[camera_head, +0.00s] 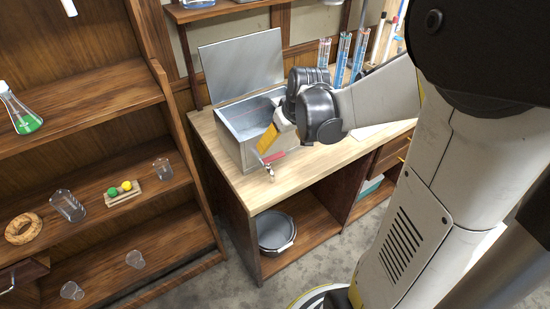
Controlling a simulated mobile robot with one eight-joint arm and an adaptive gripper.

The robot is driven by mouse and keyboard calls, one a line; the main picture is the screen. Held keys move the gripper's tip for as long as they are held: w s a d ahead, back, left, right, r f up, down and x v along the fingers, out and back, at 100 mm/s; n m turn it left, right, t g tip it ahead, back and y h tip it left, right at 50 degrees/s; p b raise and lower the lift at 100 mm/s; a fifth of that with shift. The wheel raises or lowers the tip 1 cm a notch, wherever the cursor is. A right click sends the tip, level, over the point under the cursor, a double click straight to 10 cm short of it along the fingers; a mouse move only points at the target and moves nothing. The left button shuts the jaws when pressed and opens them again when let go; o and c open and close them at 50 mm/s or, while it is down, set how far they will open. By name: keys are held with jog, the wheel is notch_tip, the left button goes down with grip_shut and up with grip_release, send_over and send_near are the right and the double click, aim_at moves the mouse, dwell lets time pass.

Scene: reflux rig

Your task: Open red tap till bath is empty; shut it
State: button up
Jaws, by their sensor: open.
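The bath (232,146) is a grey metal box on the wooden bench (243,190), with its lid (243,64) standing open at the back. Its inside is partly hidden by my arm, and I cannot tell the water level. The red tap (273,157) sticks out low on the bath's front wall, with a small metal spout (270,172) below its red handle. My gripper (267,140) has yellow fingers and is just above the red handle, in front of the bath. It is open; I cannot tell whether it touches the handle.
A grey pot (275,231) stands on the shelf under the bench. Glass tubes with blue liquid (342,55) stand at the back right of the bench. A shelf unit at left holds a flask with green liquid (20,112) and beakers (67,205).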

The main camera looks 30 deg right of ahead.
aim_at(274, 157)
jog(key=b+x, duration=0.3)
jog(key=x, duration=0.7)
jog(key=shift+b, duration=0.3)
jog(key=c, duration=1.2)
jog(key=shift+c, duration=0.2)
